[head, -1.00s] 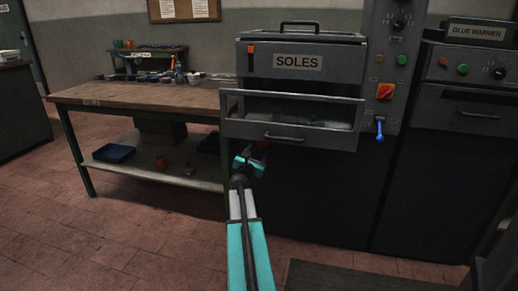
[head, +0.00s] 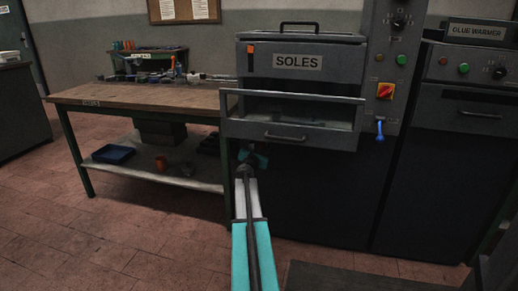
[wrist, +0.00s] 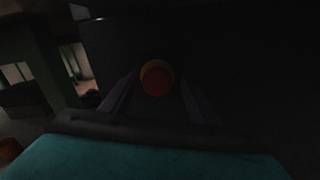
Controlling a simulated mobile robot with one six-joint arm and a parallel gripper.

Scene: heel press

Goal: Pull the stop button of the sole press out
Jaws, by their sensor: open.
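The sole press (head: 298,61), a grey machine labelled SOLES, stands in the middle of the head view. Its stop button (wrist: 157,79), a red cap with a yellow ring behind it, shows in the wrist view on a dark face; in the head view I cannot make it out. My gripper (head: 252,158) is below the press drawer in the head view, at the dark lower front. In the wrist view its two fingers point forward, one on each side of the button. The gripper is open. I cannot tell whether the fingertips reach past the cap.
The press drawer (head: 290,134) juts out just above my gripper. A wooden workbench (head: 150,98) with a lower shelf stands to the left. The switch panel (head: 392,70) and glue warmer (head: 478,70) are to the right.

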